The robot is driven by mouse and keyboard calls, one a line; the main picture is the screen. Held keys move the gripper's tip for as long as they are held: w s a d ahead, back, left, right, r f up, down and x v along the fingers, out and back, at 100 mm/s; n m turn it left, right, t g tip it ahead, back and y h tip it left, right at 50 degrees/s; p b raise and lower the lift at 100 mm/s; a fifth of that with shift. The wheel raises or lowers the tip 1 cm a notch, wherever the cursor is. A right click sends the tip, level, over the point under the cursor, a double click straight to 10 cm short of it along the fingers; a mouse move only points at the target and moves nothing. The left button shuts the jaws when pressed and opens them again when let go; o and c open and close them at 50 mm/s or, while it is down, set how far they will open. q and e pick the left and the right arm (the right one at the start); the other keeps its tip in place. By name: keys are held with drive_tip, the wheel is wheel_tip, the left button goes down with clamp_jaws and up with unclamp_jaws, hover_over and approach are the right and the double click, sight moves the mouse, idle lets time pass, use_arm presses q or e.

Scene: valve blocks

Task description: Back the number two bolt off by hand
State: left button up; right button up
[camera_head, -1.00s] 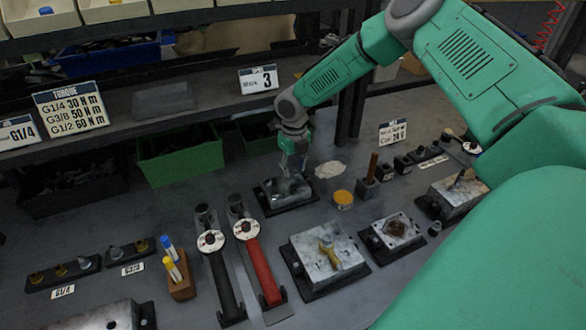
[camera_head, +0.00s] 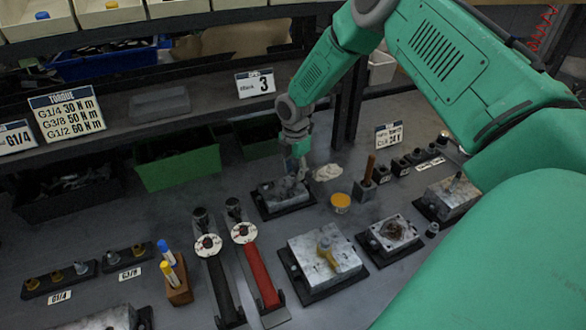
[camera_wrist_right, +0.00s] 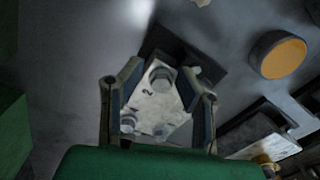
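A grey metal valve block (camera_head: 284,194) sits on a dark base near the middle of the bench. It also shows in the right wrist view (camera_wrist_right: 148,106), with a mark like a 2 beside one bolt (camera_wrist_right: 160,77) and other bolt heads nearer the gripper. My right gripper (camera_head: 301,172) points down at the block's back right part in the head view. In the wrist view its two fingers (camera_wrist_right: 161,72) are apart, with the marked bolt showing between their tips. Whether the fingers touch the bolt cannot be told. My left gripper is not in view.
A yellow-topped round pot (camera_head: 341,201) and a pale patch (camera_head: 327,172) lie right of the block. A larger block with a yellow fitting (camera_head: 325,252) stands in front. Two torque wrenches, black (camera_head: 222,280) and red (camera_head: 262,275), lie front left. A green bin (camera_head: 175,170) is behind.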

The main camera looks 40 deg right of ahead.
drive_tip(key=shift+m, duration=0.8)
drive_tip(key=shift+s+a, duration=0.1)
drive_tip(key=shift+s, duration=0.15)
